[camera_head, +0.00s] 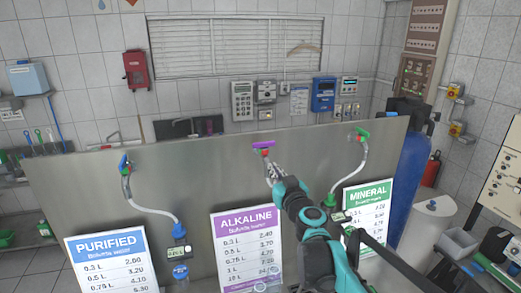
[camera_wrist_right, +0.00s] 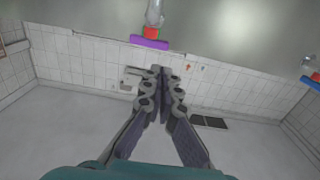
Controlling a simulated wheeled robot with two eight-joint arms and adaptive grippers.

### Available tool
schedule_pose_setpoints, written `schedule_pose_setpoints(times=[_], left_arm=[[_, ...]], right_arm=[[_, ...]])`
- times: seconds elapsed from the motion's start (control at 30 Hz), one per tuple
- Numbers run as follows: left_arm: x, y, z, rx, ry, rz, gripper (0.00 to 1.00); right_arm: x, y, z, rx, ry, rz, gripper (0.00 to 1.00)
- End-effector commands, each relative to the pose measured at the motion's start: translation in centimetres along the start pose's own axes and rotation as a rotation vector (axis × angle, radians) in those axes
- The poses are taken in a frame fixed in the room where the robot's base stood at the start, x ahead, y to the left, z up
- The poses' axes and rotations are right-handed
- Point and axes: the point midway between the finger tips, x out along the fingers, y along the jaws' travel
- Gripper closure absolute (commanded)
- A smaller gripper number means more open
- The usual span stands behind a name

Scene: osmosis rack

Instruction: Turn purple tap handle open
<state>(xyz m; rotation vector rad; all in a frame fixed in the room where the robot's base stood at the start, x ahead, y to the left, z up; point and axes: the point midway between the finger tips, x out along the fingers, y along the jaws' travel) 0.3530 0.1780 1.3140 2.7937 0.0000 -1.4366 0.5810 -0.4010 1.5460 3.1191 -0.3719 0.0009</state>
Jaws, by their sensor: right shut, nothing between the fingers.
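The purple tap handle (camera_head: 263,145) sits at the top middle of the steel panel, above the ALKALINE sign. In the right wrist view it is a purple bar (camera_wrist_right: 150,43) with a red part behind it, just beyond my fingertips. My right gripper (camera_head: 270,166) is just below the handle in the head view, its fingers together and empty. In the right wrist view the closed fingertips (camera_wrist_right: 161,70) show a small gap to the purple bar; I cannot tell if they touch it. My left gripper is out of view.
The steel panel (camera_head: 80,190) also carries a blue tap handle (camera_head: 124,162) at left and a green one (camera_head: 363,133) at right, each with a hose. PURIFIED (camera_head: 107,262), ALKALINE (camera_head: 246,245) and MINERAL (camera_head: 367,210) signs stand in front. A blue tank (camera_head: 411,180) is at right.

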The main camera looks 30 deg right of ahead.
Motion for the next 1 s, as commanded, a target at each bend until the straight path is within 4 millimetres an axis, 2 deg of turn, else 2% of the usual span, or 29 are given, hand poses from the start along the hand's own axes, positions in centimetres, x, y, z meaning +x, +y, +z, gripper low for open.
schedule_pose_setpoints(times=[0.17,0.27,0.7,0.83,1.0], left_arm=[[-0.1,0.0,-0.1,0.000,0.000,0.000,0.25],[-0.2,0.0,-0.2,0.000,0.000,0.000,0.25],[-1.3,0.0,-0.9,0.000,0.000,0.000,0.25],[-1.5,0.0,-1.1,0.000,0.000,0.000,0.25],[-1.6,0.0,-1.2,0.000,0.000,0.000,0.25]], right_arm=[[1.0,0.0,-0.1,0.000,0.000,-0.001,1.00],[2.5,-0.1,-0.1,0.000,0.000,-0.003,1.00],[11.4,-0.1,-0.2,0.000,0.000,-0.002,1.00],[13.0,-0.1,-0.1,0.000,0.000,-0.001,1.00],[13.9,-0.1,-0.1,0.000,0.000,-0.001,1.00]])
